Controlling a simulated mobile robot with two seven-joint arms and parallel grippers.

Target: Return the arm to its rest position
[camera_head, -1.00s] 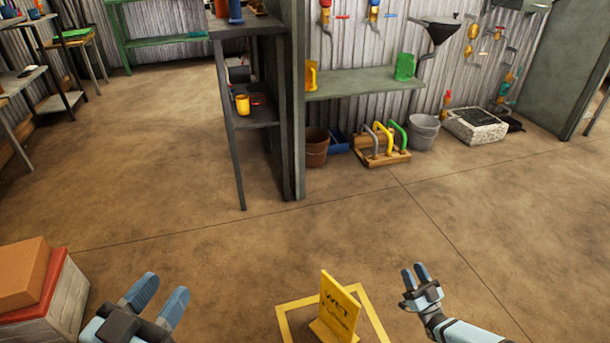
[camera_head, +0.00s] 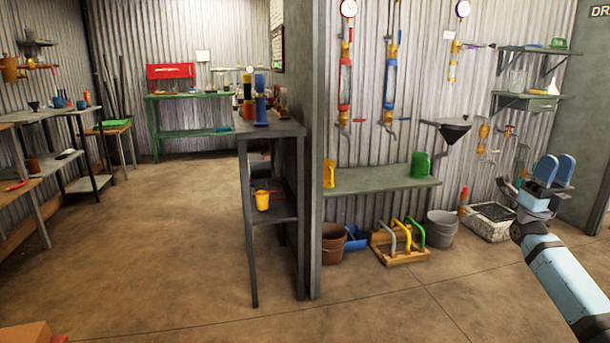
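My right gripper (camera_head: 555,172) is raised at the right side of the head view, with its blue fingers pointing up. A narrow gap shows between the fingers, and nothing is between them. My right forearm comes in from the lower right corner. The gripper appears in front of the corrugated wall and the grey doorway panel, touching nothing that I can see. My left gripper and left arm are out of view.
A grey shelf unit (camera_head: 275,131) holding a yellow mug (camera_head: 262,200) stands beside a post (camera_head: 318,240). A wall shelf (camera_head: 385,181) holds two jugs. The floor (camera_head: 150,240) is open at left.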

